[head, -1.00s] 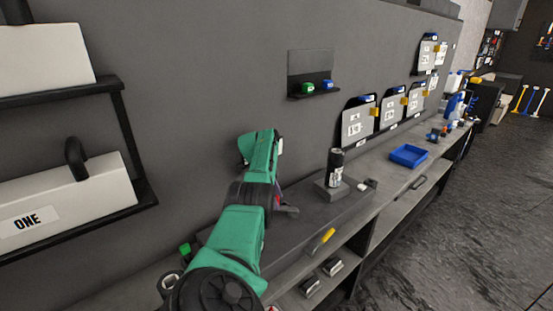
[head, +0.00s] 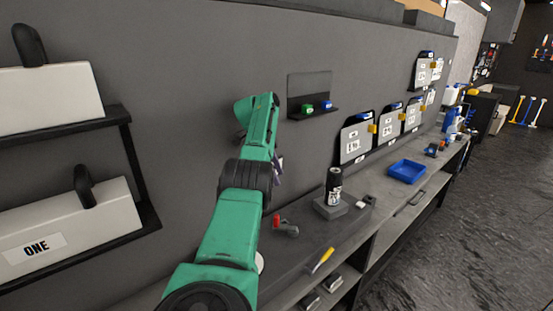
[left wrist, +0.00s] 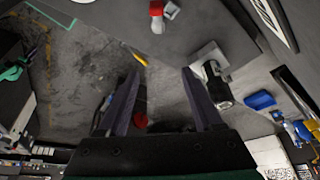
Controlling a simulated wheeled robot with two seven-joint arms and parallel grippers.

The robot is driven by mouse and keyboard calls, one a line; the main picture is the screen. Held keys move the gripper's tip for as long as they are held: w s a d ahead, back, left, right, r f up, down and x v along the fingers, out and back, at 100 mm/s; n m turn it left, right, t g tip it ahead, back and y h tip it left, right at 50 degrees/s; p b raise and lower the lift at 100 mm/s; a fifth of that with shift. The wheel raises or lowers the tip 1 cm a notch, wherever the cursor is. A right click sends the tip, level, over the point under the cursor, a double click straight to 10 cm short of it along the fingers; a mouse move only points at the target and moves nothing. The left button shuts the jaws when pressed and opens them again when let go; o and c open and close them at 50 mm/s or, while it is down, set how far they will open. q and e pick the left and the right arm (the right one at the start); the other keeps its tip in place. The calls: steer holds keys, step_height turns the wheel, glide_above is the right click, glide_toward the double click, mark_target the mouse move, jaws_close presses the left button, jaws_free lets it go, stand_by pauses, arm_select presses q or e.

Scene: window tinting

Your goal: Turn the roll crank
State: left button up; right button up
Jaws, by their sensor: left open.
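Two white boxes with black handles stand on wall shelves at the left of the head view: an upper one (head: 50,95) with an upright handle (head: 30,45), and a lower one (head: 100,215) labelled ONE with another handle (head: 84,185). I cannot tell whether either handle is the roll crank. My left gripper (head: 279,170) is mostly hidden behind my green arm, raised before the wall and well to the right of the boxes. In the left wrist view its two fingers (left wrist: 160,75) are apart with nothing between them. My right gripper is not in view.
A small wall shelf (head: 313,112) is close right of my arm. Open floor lies right.

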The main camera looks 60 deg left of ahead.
arm_select(q)
step_height(320, 180, up, 2)
steer(key=shift+p, duration=0.3)
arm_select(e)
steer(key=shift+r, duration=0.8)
